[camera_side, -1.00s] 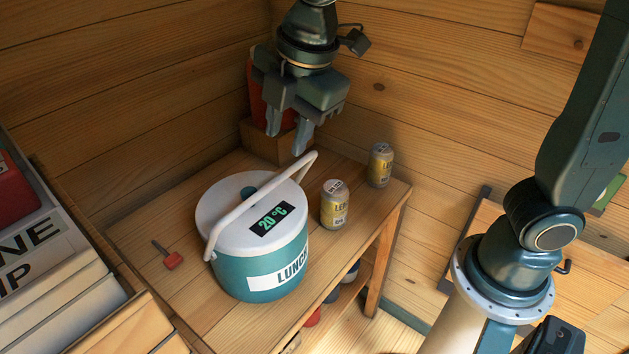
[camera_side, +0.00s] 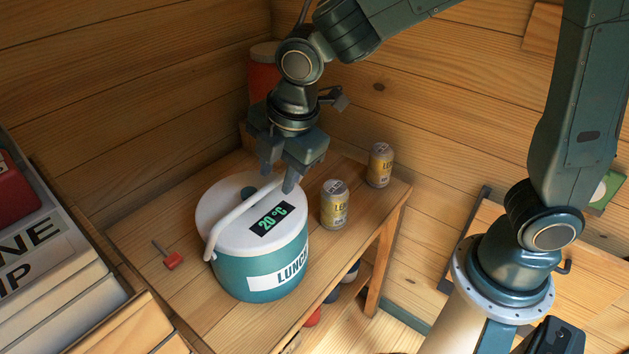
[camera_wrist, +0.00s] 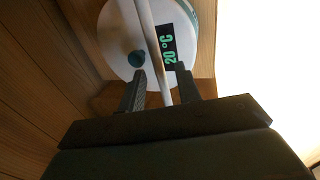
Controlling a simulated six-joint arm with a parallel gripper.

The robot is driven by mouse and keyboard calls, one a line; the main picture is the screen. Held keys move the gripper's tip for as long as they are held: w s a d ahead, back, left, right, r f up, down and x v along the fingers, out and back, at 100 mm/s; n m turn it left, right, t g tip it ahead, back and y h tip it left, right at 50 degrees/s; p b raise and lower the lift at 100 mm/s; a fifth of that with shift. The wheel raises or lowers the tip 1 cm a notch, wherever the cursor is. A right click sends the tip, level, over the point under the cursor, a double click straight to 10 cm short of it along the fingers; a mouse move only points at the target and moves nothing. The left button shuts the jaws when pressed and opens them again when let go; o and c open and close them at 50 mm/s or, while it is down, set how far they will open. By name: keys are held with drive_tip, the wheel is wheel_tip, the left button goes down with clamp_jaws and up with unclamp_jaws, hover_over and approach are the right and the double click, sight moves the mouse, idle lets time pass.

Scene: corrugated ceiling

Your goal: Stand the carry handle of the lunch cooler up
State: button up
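The lunch cooler (camera_side: 262,267) stands on the wooden bench, teal with a white lid (camera_side: 228,200) and a "20 °C" display. Its white carry handle (camera_side: 232,218) slants across above the lid, tilted rather than upright. My gripper (camera_side: 278,182) is at the handle's right end, fingers pointing down. In the wrist view the handle (camera_wrist: 152,45) runs between the two open fingers (camera_wrist: 160,82), with a gap visible on the left side. A teal knob (camera_wrist: 136,58) sits on the lid beside the left finger. The handle's far right end is hidden behind my gripper in the side view.
Two yellow cans, a nearer one (camera_side: 334,204) and a farther one (camera_side: 380,165), stand right of the cooler. A small red object (camera_side: 172,260) lies to its left. A red container (camera_side: 262,72) stands behind my gripper. Crates fill the left edge.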

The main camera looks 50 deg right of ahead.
clamp_jaws()
drive_tip(key=w+g, duration=0.1)
drive_tip(key=w, duration=0.1)
drive_tip(key=w+r+g, duration=0.1)
drive_tip(key=w, duration=0.1)
drive_tip(key=w+g, duration=0.2)
drive_tip(key=shift+w+a+r, duration=0.15)
drive_tip(key=shift+w+r, duration=0.05)
drive_tip(key=shift+r, duration=0.1)
drive_tip(key=shift+w, duration=0.95)
unclamp_jaws()
